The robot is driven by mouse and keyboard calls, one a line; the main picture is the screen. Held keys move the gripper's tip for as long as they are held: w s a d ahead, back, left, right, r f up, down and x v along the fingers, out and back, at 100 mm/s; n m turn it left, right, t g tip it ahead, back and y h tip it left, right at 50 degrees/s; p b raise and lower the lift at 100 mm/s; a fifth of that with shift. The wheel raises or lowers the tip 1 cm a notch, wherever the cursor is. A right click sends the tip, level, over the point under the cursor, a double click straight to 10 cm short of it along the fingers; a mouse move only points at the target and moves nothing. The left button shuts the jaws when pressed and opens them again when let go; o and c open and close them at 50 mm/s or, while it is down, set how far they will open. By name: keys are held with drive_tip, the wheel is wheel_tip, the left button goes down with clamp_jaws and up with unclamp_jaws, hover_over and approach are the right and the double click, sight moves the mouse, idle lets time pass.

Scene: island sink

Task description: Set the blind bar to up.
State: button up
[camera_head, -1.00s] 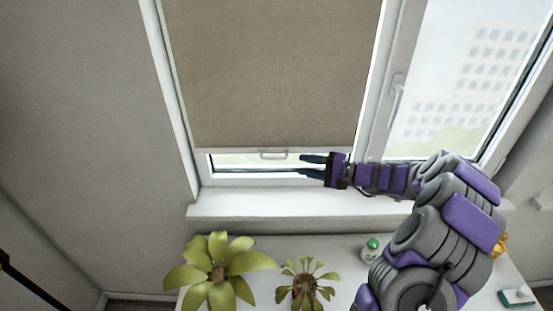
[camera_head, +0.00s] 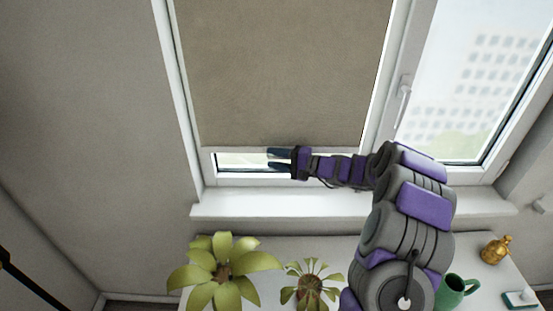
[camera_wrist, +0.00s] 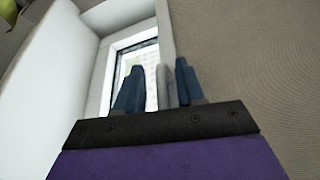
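The beige-brown blind (camera_head: 285,75) covers most of the left window pane. Its pale bottom bar (camera_head: 228,150) hangs a little above the window's lower frame, leaving a narrow strip of glass. My gripper (camera_head: 272,159) is at the middle of the bar, its two blue fingers apart, one above the other. The bar's small handle is hidden behind my gripper in the head view. In the wrist view, a pale grey piece (camera_wrist: 164,88), seemingly the bar or its handle, shows between the fingers, with a gap on the left finger's side. The blind fabric (camera_wrist: 250,60) lies to the right.
A white sill (camera_head: 245,204) runs below the window. Two potted plants (camera_head: 222,268) (camera_head: 311,284), a green mug (camera_head: 453,291) and a brass object (camera_head: 496,249) stand on the counter below. The right pane has a window handle (camera_head: 403,100).

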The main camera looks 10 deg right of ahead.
drive_tip(key=shift+d, duration=0.95)
drive_tip(key=c, duration=0.4)
drive_tip(key=shift+d, duration=0.25)
drive_tip(key=shift+c, duration=1.4)
drive_tip(key=shift+a, duration=0.35)
clamp_jaws()
drive_tip(key=shift+a+r, duration=0.1)
drive_tip(key=shift+r, duration=0.1)
wheel_tip(320, 180, up, 61)
drive_tip(key=p, duration=2.6)
drive_tip(key=shift+f, duration=0.1)
